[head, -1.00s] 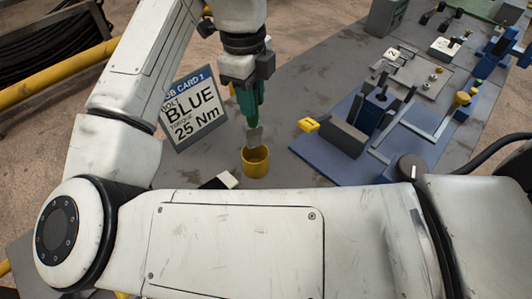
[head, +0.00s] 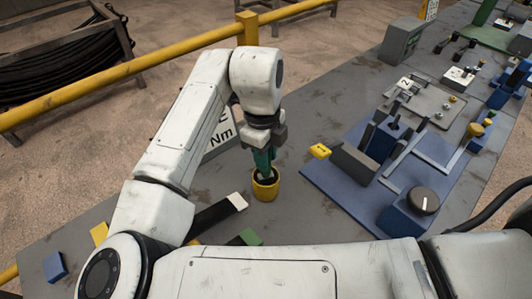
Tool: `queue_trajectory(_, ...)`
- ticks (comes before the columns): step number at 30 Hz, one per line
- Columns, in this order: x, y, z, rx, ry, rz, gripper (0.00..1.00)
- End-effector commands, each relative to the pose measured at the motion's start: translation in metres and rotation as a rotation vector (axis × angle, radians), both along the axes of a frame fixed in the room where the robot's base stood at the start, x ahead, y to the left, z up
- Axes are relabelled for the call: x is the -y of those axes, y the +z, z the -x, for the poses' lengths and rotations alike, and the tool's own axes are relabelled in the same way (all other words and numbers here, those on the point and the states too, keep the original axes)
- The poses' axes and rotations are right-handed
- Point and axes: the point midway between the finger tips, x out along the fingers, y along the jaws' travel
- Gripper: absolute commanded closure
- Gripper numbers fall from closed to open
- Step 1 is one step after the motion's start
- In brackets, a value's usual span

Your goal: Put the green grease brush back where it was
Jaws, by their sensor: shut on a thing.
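The green grease brush (head: 262,158) is upright in my gripper (head: 264,138), which is shut on its handle. The brush's lower end is at the mouth of a yellow cup (head: 265,190) and seems to reach inside its rim; how deep it sits I cannot tell. The cup stands upright on the grey bench, with a dark inside. My gripper is above the cup, and my wrist hides part of the fingers.
A job card (head: 219,135) stands behind my arm, mostly hidden. A dark bar with a white end (head: 237,202) lies left of the cup. The blue fixture plate (head: 335,186) with a yellow tag (head: 320,151) is to the right. Coloured blocks lie at front left.

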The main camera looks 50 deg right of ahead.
Motion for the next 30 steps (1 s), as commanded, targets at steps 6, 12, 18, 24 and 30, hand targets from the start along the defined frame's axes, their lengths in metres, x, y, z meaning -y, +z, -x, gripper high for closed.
queue_trajectory(6, 0.0, -0.003, 0.0, 0.0, 0.0, 0.0, 0.67)
queue_trajectory(12, 0.0, -0.003, 0.0, 0.0, 0.0, 0.0, 0.48)
queue_trajectory(18, 0.0, -0.002, 0.0, 0.0, 0.0, 0.0, 0.47)
queue_trajectory(24, 0.0, 0.008, -0.001, 0.001, -0.001, 0.002, 0.47)
queue_trajectory(30, 0.001, 0.044, -0.003, 0.003, -0.002, 0.002, 0.47)
